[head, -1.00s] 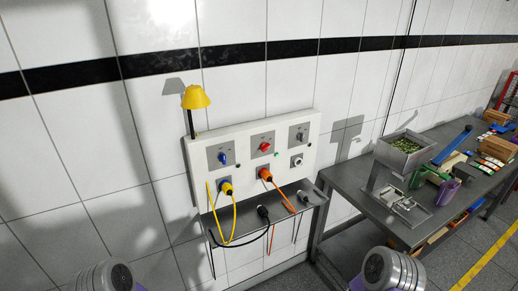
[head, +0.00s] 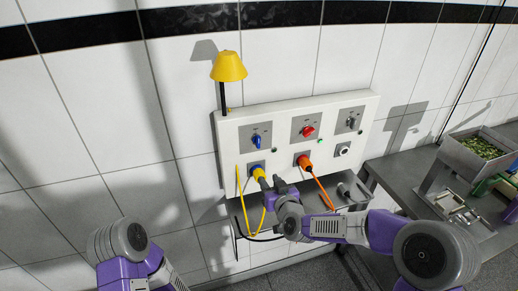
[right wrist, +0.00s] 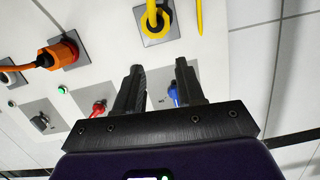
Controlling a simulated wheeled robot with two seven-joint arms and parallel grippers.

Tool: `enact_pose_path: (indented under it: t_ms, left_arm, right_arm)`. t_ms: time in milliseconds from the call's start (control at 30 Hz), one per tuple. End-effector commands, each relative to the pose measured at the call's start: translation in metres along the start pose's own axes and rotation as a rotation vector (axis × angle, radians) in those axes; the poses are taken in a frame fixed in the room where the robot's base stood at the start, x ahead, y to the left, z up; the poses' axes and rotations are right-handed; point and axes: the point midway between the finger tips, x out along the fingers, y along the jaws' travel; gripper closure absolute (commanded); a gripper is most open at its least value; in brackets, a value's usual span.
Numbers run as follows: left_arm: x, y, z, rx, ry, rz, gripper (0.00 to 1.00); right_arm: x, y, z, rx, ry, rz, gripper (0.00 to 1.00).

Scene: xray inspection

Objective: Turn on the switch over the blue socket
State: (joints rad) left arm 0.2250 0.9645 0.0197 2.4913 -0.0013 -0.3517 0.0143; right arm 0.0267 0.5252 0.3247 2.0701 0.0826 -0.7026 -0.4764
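The blue switch (head: 256,140) is on the upper left of the white wall panel (head: 282,130). Below it, the blue socket (head: 255,168) has a yellow plug (head: 259,172) with a yellow cable in it. My right gripper (head: 271,182) is open and empty, in front of the panel just below and right of the blue socket. In the right wrist view, which shows the panel upside down, the blue switch (right wrist: 173,93) is partly hidden beside one finger, and the yellow plug (right wrist: 153,20) is beyond the fingertips. My left gripper is out of view; only its arm shows.
A red switch (head: 307,131) and an orange plug (head: 304,162) are right of the blue pair; a dark switch (head: 350,122) is further right. A yellow lamp (head: 229,66) stands at the panel's left. A grey shelf (head: 335,193) is below. A table with a bin (head: 470,155) is at right.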

Motion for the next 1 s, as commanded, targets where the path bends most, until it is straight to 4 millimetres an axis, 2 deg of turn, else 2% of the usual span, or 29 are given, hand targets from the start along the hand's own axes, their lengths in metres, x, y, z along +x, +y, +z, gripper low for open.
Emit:
enact_pose_path:
  t_ms: [33, 100, 200, 333, 700, 1000]
  left_arm:
    - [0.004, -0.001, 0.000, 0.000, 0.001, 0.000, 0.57]
    - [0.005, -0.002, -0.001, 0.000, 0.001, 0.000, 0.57]
    - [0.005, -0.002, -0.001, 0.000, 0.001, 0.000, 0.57]
    - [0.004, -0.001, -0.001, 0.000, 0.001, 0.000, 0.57]
    - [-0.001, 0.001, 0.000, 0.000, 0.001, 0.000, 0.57]
    - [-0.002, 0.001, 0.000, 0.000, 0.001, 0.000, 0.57]
  right_arm:
    - [0.000, -0.005, -0.031, -0.029, 0.075, 0.002, 0.62]
    - [-0.003, -0.009, -0.061, -0.059, 0.146, 0.009, 0.62]
    - [-0.004, -0.013, -0.084, -0.079, 0.199, 0.015, 0.62]
    - [0.007, -0.014, -0.091, -0.083, 0.208, 0.016, 0.62]
    - [0.056, -0.013, -0.099, -0.080, 0.204, 0.015, 0.62]
    - [0.068, -0.013, -0.102, -0.081, 0.204, 0.015, 0.62]
